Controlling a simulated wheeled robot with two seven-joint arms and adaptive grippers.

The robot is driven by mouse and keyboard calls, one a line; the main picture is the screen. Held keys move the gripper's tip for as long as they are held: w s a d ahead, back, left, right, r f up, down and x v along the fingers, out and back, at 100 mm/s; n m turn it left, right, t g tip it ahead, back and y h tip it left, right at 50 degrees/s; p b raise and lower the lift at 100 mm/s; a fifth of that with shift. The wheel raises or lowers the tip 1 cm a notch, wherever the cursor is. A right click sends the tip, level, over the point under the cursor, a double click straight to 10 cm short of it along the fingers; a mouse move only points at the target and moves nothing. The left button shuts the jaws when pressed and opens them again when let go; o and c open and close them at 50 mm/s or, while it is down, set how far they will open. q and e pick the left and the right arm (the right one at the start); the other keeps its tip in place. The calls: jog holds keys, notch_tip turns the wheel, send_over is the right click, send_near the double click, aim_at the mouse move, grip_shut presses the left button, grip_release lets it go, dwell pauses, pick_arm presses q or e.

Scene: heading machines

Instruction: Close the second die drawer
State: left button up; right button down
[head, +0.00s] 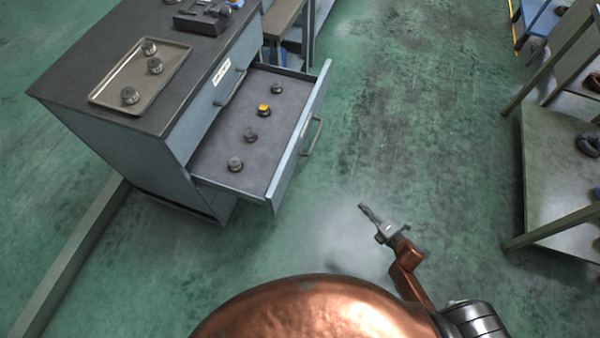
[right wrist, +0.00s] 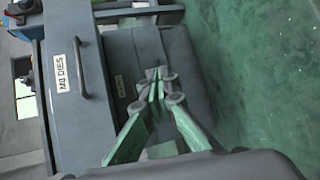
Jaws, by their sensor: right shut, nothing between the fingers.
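The grey die cabinet (head: 150,165) stands at the left in the head view. Its upper drawer (head: 215,100) is shut. The drawer below it, the second die drawer (head: 292,155), is pulled well out, with its handle (head: 313,137) facing right. Several round dies lie in it, one with a yellow top (head: 264,110). My right gripper (head: 364,208) is shut and empty, to the right of and apart from the open drawer. My left gripper is not in view.
A metal tray (head: 140,75) with 3 round parts and a dark holder (head: 205,16) sit on the cabinet top. A workbench (head: 560,170) stands at the right. Green floor (head: 400,120) between cabinet and bench is clear.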

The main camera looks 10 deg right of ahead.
jog(key=w+a+r+n+y+b, duration=0.1)
jog(key=w+a+r+n+y, duration=0.25)
jog(key=r+n, duration=0.45)
jog(key=n+g+y+b, duration=0.35)
jog(key=n+y, duration=0.35)
jog(key=n, duration=0.9)
send_near(283, 173)
jog(key=b+x, duration=0.1)
jog(key=x, duration=0.5)
jog(key=shift+d+r, duration=0.1)
jog(key=shift+r, duration=0.05)
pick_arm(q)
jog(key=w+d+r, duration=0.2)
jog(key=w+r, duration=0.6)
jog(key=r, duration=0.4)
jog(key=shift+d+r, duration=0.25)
pick_arm(e)
jog(key=shift+w+a, duration=0.3)
jog(key=shift+a, duration=0.15)
